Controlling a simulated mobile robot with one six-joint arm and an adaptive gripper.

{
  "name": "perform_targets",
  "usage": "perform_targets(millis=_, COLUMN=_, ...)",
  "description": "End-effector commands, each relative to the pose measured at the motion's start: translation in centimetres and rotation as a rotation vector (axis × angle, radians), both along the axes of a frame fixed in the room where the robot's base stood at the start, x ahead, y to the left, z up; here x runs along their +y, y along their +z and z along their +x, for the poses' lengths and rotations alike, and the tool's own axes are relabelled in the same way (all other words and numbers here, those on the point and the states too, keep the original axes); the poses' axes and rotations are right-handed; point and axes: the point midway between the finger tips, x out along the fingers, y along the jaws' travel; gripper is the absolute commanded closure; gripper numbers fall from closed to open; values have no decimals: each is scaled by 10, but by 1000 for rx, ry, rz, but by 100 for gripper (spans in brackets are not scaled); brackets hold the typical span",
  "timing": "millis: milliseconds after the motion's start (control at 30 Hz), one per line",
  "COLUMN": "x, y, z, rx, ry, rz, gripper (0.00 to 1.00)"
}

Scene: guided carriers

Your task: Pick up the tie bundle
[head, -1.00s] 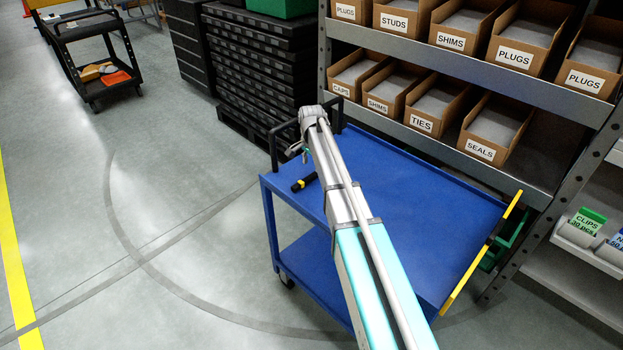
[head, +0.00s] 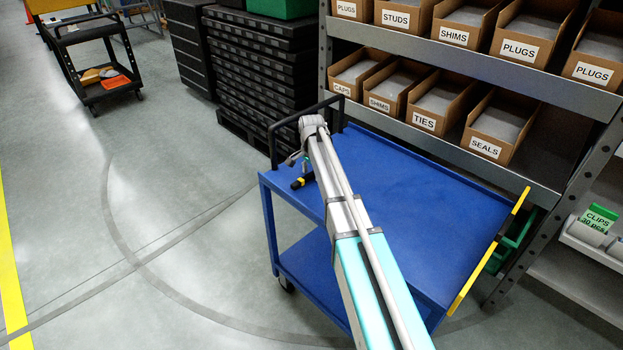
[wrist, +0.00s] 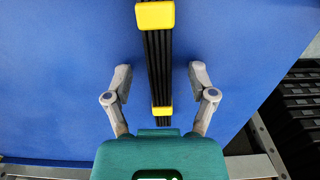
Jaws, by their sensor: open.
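The tie bundle (wrist: 158,65) is a bunch of black strips with yellow bands at its ends. In the wrist view it lies on the blue cart top (wrist: 60,80), running up the picture from my gripper. My gripper (wrist: 160,75) is open, with one finger on each side of the bundle and a gap on both sides. In the head view a small black and yellow part of the bundle (head: 299,183) shows at the cart's left end, beside my arm. My arm hides the rest of it there.
The blue cart has a black handle at its far left and a yellow-black strip (head: 490,255) on its right edge. A shelf with labelled bins (head: 431,108) stands behind it. Most of the cart top is clear.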

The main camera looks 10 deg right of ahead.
Motion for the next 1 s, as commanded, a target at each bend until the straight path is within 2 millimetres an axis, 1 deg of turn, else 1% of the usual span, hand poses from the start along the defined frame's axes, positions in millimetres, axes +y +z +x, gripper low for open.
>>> perform_targets(millis=500, x=0, y=0, z=0, rx=0, ry=0, rz=0, gripper=27)
perform_targets(millis=667, x=0, y=0, z=0, rx=0, ry=0, rz=0, gripper=57)
perform_targets(millis=800, x=0, y=0, z=0, rx=0, ry=0, rz=0, gripper=83)
perform_targets(millis=900, x=0, y=0, z=0, rx=0, ry=0, rz=0, gripper=100)
perform_targets(millis=1000, x=0, y=0, z=0, rx=0, ry=0, rz=0, gripper=100)
